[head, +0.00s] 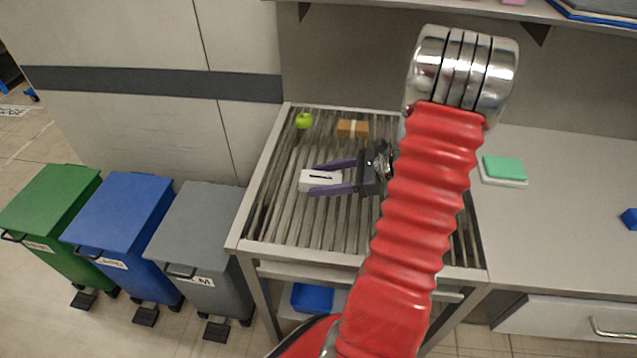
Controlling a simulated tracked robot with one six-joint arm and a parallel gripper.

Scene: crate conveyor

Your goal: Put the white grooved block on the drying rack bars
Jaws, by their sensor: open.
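The white grooved block (314,182) is over the bars of the drying rack (295,222), left of the middle. It is a small white block with a dark groove along its top. My gripper (331,178) comes from the right, with its two purple fingers spread on either side of the block's right part. The jaws are open. I cannot tell from this view whether the fingers touch the block. The block appears to rest on the bars. My red arm hides the right part of the rack.
A green apple (304,121) and an orange-brown block with a pale band (353,128) lie on the rack's far end. Green, blue and grey bins stand on the left. The counter (560,200) on the right holds a green and white sponge-like stack (504,168) and a blue block (630,218).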

